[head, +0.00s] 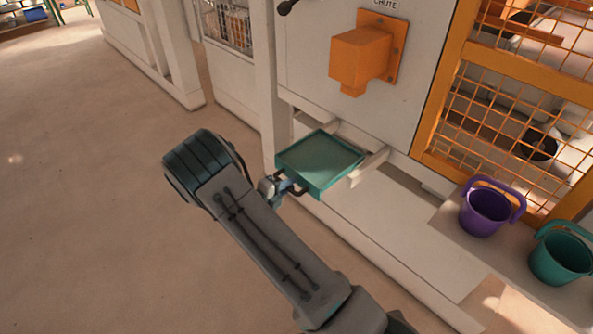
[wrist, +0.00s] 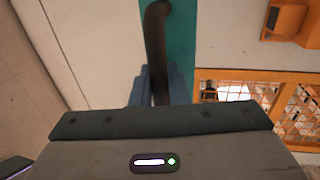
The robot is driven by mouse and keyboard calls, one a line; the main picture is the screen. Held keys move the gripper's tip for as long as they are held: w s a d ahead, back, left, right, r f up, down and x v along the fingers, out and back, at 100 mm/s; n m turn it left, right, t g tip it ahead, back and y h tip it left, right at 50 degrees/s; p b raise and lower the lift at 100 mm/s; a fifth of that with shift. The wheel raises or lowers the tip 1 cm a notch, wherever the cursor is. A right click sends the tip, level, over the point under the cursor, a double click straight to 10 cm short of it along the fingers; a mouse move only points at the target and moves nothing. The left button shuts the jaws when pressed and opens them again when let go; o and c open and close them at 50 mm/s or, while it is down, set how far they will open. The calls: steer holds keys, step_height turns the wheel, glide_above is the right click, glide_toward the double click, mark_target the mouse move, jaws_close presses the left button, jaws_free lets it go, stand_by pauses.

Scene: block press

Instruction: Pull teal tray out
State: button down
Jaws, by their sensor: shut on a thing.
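The teal tray (head: 322,160) sits on pale rails that stick out from the machine's front, under the orange chute (head: 360,55). It appears level and looks empty. A dark bar handle is on its front left side. My gripper (head: 283,188) is at this handle and shut on it. In the wrist view the dark handle (wrist: 156,35) runs down between the blue fingers of my gripper (wrist: 157,85), with the teal tray front (wrist: 181,40) behind it. How far the tray's back edge reaches under the machine is hard to tell.
A purple bucket (head: 487,212) and a teal bucket (head: 560,256) stand to the right by the orange mesh guard (head: 520,95). A pale ledge (head: 400,235) runs along the machine's foot. The floor (head: 90,200) to the left is open.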

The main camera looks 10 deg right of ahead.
steer(key=f+p+v, duration=0.1)
steer(key=f+v, duration=0.1)
steer(key=v, duration=0.7)
steer(key=shift+s+a, duration=0.2)
steer(key=shift+a, duration=0.05)
steer(key=c, duration=1.5)
jaws_free()
steer(key=shift+o, duration=0.2)
steer(key=shift+a, duration=0.1)
steer(key=v, duration=1.3)
steer(key=shift+s+a, duration=0.25)
steer(key=shift+d+r, duration=0.1)
steer(key=shift+r, duration=0.1)
